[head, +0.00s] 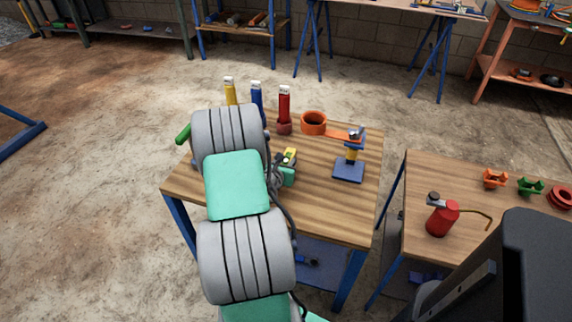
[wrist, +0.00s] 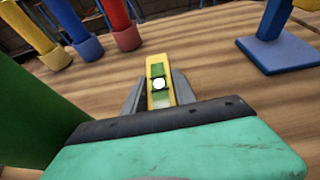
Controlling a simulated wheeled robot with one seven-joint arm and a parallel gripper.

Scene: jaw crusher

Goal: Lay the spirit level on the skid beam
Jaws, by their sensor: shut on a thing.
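The spirit level (wrist: 158,72) is a small yellow bar with a green vial, and it sits between the two grey fingers of my gripper (wrist: 159,92) in the wrist view. The fingers are shut on it, just over the wooden tabletop. In the head view the yellow end of the level (head: 290,154) shows beside my arm, with my gripper (head: 285,170) partly hidden by the arm. I cannot tell whether the level touches the table. No skid beam is clearly identifiable; a blue beam (head: 22,139) lies low over the floor at the left edge of the head view.
The wooden table (head: 325,220) holds yellow, blue and red (head: 284,105) upright tools, an orange ring (head: 314,122) and a blue-based stand (head: 349,168). A green object (head: 184,133) is left of my arm. A second table at right holds a red canister (head: 441,217). The left floor is open.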

